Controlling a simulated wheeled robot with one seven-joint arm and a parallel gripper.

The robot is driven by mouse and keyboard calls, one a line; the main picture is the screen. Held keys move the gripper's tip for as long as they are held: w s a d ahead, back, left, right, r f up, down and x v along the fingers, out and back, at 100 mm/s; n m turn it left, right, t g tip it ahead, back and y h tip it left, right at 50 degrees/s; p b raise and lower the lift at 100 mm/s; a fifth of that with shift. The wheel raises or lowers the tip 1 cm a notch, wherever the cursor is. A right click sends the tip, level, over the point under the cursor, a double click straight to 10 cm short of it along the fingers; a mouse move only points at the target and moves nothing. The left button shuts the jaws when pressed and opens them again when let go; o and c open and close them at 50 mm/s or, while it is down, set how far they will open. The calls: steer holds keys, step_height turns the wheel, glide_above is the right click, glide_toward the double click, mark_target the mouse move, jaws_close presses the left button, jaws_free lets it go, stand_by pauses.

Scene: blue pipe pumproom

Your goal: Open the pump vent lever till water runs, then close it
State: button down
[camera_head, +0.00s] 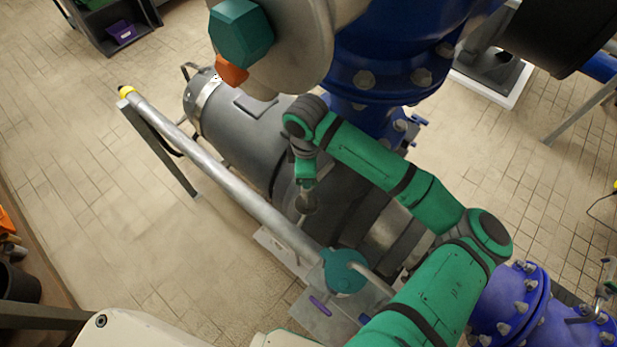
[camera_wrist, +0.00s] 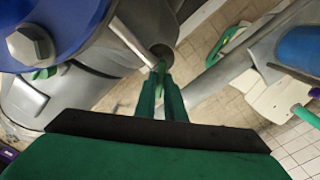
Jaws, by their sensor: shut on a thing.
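My gripper (camera_head: 306,187) points down beside the grey pump body (camera_head: 243,128), below the blue flanged pipe (camera_head: 385,75). In the wrist view, my gripper's two green fingers (camera_wrist: 161,98) are close together, shut on a small green piece that appears to be the vent lever (camera_wrist: 160,68). The lever's upper end lies against a round, dark grey part (camera_wrist: 160,51). No running water shows in either view.
A slanted grey pipe (camera_head: 205,160) runs past the pump's left side, near my gripper. A teal fitting (camera_head: 345,270) and a purple handle (camera_head: 320,307) are at its lower end. Blue flanges (camera_head: 512,300) stand at lower right. The tiled floor (camera_head: 90,190) at left is clear.

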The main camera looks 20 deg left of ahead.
steer(key=shift+s+a+f, duration=0.15)
steer(key=shift+s, duration=0.15)
steer(key=c, duration=1.9)
jaws_free()
steer(key=shift+c, duration=0.2)
steer(key=shift+o, duration=0.5)
steer(key=shift+w, duration=0.1)
steer(key=shift+r, duration=3.85)
